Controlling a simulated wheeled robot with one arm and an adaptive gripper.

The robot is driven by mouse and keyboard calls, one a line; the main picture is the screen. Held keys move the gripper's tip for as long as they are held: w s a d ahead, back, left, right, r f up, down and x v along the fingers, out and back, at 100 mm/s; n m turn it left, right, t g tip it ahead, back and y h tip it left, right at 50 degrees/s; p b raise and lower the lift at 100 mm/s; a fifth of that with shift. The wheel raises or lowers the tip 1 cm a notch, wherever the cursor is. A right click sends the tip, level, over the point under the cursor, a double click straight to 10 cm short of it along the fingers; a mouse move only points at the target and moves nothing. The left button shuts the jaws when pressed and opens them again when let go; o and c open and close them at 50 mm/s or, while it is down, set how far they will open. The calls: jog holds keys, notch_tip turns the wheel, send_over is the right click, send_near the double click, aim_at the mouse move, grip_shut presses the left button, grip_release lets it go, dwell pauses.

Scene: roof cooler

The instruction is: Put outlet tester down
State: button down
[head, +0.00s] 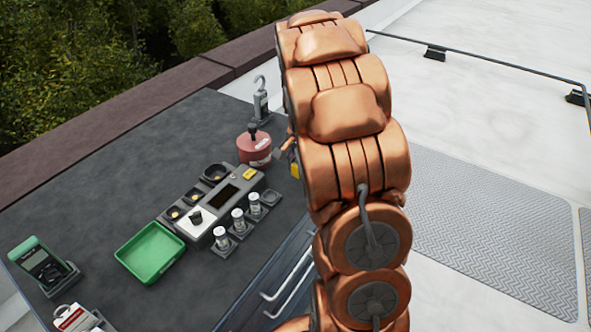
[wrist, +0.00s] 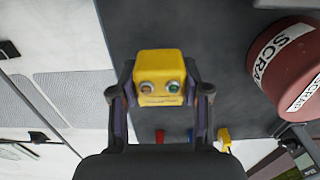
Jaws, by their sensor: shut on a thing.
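The yellow outlet tester (wrist: 158,68), with two round lights on its face, is between the fingers of my gripper (wrist: 159,93) in the wrist view. My gripper is shut on it. In the head view a small yellow patch of the tester (head: 295,171) shows beside my arm, near the right edge of the dark bench top (head: 110,170). Most of my gripper is hidden behind the arm there. The wrist view shows the bench beneath the tester; I cannot tell the gap between them.
A red scrap pot (head: 253,152) stands close to my gripper, with a hook gauge (head: 261,103) behind it. A grey device with vials (head: 213,208), a green tray (head: 125,262) and a green meter (head: 40,264) stand leftward. The bench's far left is clear.

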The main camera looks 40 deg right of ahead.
aim_at(296, 174)
jog(key=shift+w+a+f, duration=0.15)
jog(key=shift+w+a, duration=0.2)
jog(key=shift+w, duration=0.4)
jog(key=shift+f+p, duration=0.85)
jog(key=shift+f, duration=0.85)
jog(key=c, duration=0.5)
grip_release()
jog(key=shift+c, duration=0.2)
